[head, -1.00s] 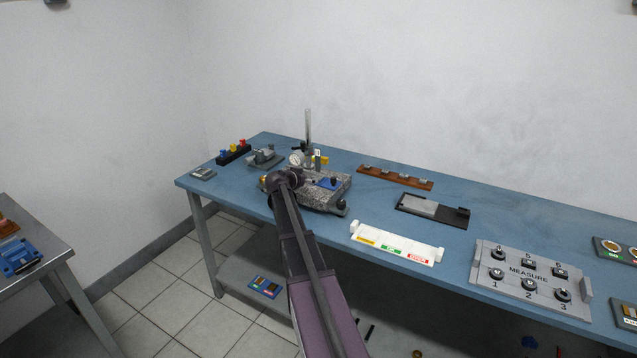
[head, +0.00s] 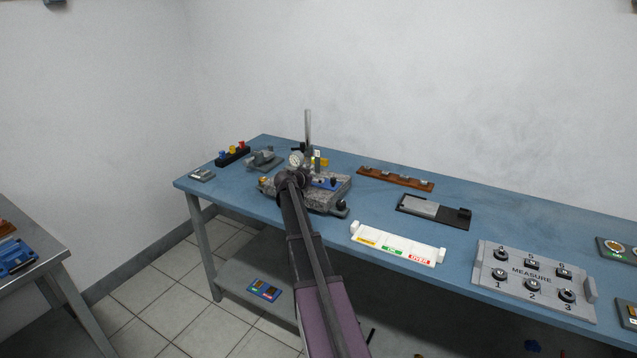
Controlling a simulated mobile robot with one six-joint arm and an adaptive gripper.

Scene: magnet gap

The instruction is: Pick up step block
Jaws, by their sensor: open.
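My arm reaches up from the bottom of the head view to a grey granite block (head: 328,197) on the blue bench. My gripper (head: 291,177) is at the far end of the arm, over the left part of this block; its fingers are small and mostly hidden by my own arm. A dial gauge (head: 296,160) on an upright post (head: 308,135) stands just behind it. Small yellow pieces (head: 322,161) and a blue piece (head: 327,184) are by the post and on the granite. I cannot tell which piece is the step block.
On the blue bench (head: 365,212), a black rack with coloured knobs (head: 233,155) and a grey vise-like fixture (head: 262,160) stand left. A brown rail (head: 395,179), black tray (head: 433,219), white labelled holder (head: 397,247) and MEASURE board (head: 533,281) lie right.

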